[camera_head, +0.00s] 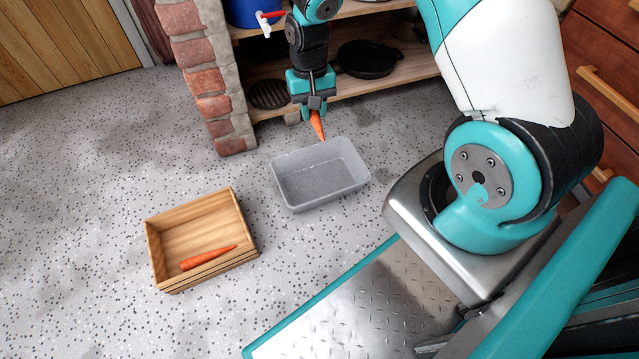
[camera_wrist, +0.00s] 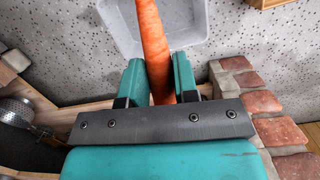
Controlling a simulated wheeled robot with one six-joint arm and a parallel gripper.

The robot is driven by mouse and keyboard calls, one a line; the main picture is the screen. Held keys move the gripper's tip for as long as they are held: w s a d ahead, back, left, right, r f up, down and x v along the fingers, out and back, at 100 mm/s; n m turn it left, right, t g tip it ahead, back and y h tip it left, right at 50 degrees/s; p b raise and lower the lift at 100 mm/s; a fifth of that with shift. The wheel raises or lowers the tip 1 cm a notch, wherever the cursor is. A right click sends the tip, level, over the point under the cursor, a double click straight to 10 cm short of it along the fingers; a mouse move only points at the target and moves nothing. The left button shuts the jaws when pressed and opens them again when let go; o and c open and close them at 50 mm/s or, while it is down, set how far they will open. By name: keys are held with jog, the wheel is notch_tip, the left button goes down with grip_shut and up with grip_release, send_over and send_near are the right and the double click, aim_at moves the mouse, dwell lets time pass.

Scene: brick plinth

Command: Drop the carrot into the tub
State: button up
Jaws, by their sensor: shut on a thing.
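An orange carrot (camera_head: 317,125) is held in my gripper (camera_head: 315,108), its tip pointing down. In the wrist view the carrot (camera_wrist: 153,45) sits between the two teal fingers of my gripper (camera_wrist: 158,80), which are shut on it. The grey plastic tub (camera_head: 320,190) stands on the floor, and looks empty. In the head view the carrot is at the tub's back edge; how high above the rim it hangs is hard to tell. In the wrist view part of the tub (camera_wrist: 186,22) shows behind the carrot.
A wooden crate (camera_head: 160,262) with another carrot (camera_head: 208,257) in it stands on the floor left of the tub. Behind are a brick pillar (camera_head: 214,105) and wooden shelves (camera_head: 395,80) with a black pan (camera_head: 367,60). The speckled floor around the tub is clear.

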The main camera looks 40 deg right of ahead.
jog(key=d+f+m+b, duration=0.1)
jog(key=f+m+b, duration=0.1)
jog(key=f+b, duration=0.4)
jog(key=d+f+m+b, duration=0.2)
jog(key=f+b, duration=0.4)
jog(key=f, duration=1)
jog(key=shift+s+m+y+b, duration=0.25)
jog(key=shift+m+y+b, duration=0.05)
jog(key=shift+m, duration=0.2)
jog(key=shift+d, duration=0.1)
jog(key=o, duration=1)
jog(key=shift+r, duration=0.1)
jog(key=r+p, duration=0.3)
jog(key=r, duration=0.2)
jog(key=w+d+r+p, duration=0.1)
jog(key=r+p, duration=0.3)
jog(key=r, duration=0.2)
jog(key=d+r+p, duration=0.1)
jog(key=r+p, duration=0.2)
jog(key=r, duration=0.3)
jog(key=shift+w, duration=0.4)
jog(key=shift+a+r, duration=0.1)
